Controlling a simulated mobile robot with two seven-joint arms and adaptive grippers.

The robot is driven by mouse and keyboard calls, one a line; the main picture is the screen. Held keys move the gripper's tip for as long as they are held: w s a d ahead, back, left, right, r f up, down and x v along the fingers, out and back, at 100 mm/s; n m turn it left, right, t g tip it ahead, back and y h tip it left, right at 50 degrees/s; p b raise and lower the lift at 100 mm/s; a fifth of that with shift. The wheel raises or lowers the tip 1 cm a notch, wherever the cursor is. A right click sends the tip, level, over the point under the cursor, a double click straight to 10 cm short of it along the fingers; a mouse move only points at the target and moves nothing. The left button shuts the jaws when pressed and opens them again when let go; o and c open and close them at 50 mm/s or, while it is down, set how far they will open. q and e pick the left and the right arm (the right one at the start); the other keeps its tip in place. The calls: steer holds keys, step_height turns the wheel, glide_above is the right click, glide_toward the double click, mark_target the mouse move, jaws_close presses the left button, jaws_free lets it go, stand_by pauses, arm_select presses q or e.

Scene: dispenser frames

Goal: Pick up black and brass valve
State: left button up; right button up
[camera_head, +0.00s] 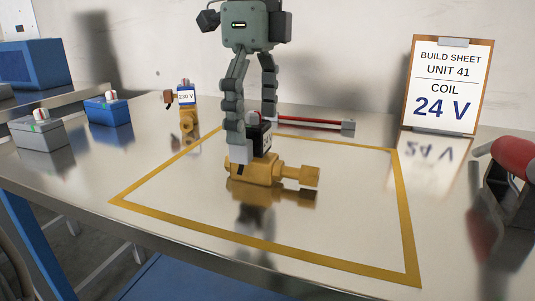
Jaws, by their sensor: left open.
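The black and brass valve (252,171) sits on the metal table inside the yellow taped outline. Its brass body lies low with a stub pointing right, and its black coil stands on top. My left gripper (254,140) points down over it, open, with one finger in front of the coil on the left and the other behind it on the right. The front finger hides part of the coil. I cannot tell whether the fingers touch it. My right gripper is out of view.
A brass valve with a blue 230 V coil (187,97) stands behind left. A red-handled tool (310,122) lies behind. Grey (42,137) and blue (108,112) boxes stand left. A build sheet reading COIL 24 V (446,84) leans at the back right. A red object (514,155) is far right.

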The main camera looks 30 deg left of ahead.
mark_target(255, 158)
arm_select(q)
step_height(255, 158, down, 5)
steer(key=shift+s, duration=0.15)
steer(key=shift+f, duration=0.55)
steer(key=c, duration=2.1)
jaws_close()
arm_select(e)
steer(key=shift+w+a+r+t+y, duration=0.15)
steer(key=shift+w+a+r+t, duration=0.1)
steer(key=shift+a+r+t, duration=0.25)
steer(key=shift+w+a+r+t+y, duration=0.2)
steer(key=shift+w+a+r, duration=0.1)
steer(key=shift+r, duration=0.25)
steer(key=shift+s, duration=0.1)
